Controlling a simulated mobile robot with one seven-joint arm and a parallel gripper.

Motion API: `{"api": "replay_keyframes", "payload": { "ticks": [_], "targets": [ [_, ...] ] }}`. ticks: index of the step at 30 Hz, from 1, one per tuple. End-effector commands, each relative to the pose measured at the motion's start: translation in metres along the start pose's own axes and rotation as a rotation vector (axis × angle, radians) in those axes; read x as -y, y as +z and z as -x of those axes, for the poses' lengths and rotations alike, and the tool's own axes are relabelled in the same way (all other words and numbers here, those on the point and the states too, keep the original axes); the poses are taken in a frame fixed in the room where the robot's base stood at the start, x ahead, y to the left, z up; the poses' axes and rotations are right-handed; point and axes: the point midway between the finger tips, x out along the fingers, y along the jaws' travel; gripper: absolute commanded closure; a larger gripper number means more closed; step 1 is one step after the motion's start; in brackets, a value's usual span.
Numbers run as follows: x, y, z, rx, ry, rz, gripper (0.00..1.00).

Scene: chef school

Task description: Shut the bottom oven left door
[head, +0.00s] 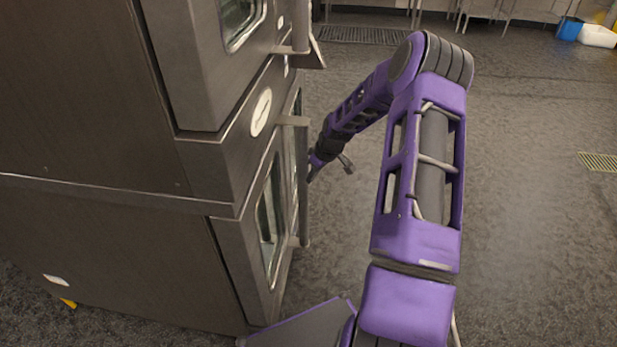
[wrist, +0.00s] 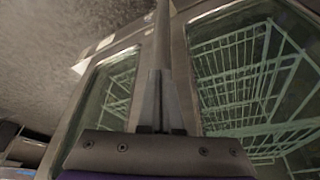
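The bottom oven is the lower part of a steel stack at the left in the head view. Its near door (head: 247,247), which I take for the left one, has a tall window and looks about flush with the front; I cannot tell if a small gap is left. A vertical bar handle (head: 304,205) stands off its far edge. My gripper (head: 311,174) is beside this handle, partly hidden by it. In the wrist view my gripper (wrist: 160,100) has its fingers together at the handle bar (wrist: 161,35), with no clear grasp. Windows with wire racks (wrist: 245,70) show on both sides.
The upper oven (head: 195,60) is above, with its handle (head: 300,30) sticking out over the floor. A round dial (head: 261,112) is on the front between them. The floor (head: 535,220) to the right is clear. A blue bin (head: 570,28) stands far back.

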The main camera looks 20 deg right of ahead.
Motion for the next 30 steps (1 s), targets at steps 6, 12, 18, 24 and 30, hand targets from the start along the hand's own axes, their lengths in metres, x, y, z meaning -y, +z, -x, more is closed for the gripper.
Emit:
{"api": "replay_keyframes", "payload": {
  "ticks": [6,12,18,24,30],
  "targets": [
    [0.004,-0.010,-0.001,-0.017,0.001,0.005,1.00],
    [0.003,-0.011,0.012,-0.020,0.004,0.005,1.00],
    [0.001,-0.009,0.055,-0.016,0.007,0.004,1.00],
    [0.000,-0.005,0.105,-0.010,0.006,0.002,1.00],
    [0.000,-0.002,0.147,-0.007,0.005,0.000,1.00]
  ]
}}
